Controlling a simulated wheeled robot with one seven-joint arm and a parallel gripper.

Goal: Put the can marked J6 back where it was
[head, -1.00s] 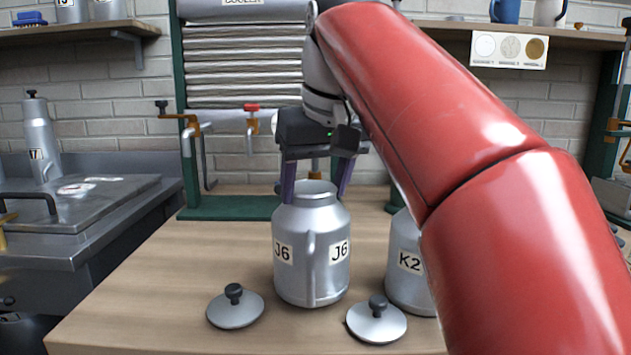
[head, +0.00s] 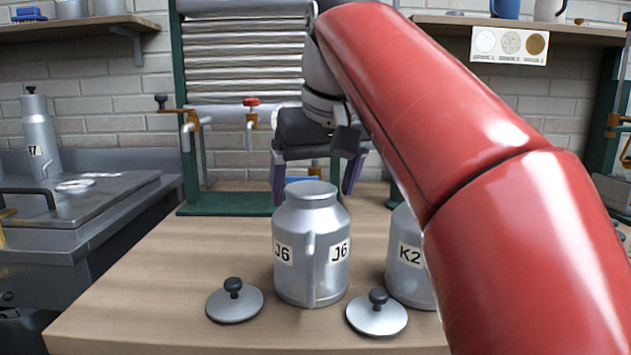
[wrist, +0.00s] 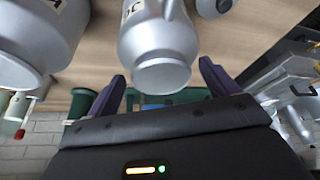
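The can marked J6 (head: 295,276) is a silver churn with a side handle. It stands upright on the wooden counter, with two J6 labels facing the head camera. My gripper (head: 311,194) is behind and above its neck, with its purple fingers spread wide to either side. In the wrist view my gripper (wrist: 162,74) is open, with the J6 can (wrist: 158,40) between and beyond the fingertips. I see clear gaps there between the fingers and the can's neck. Whether anything covers the can's mouth is hard to tell.
A can marked K2 (head: 406,277) stands close on the right, partly behind my red arm. Two lids with dark knobs lie in front, one at left (head: 234,304) and one at right (head: 377,316). A green-framed rack (head: 230,207) stands behind. The counter (head: 170,270) is clear at left.

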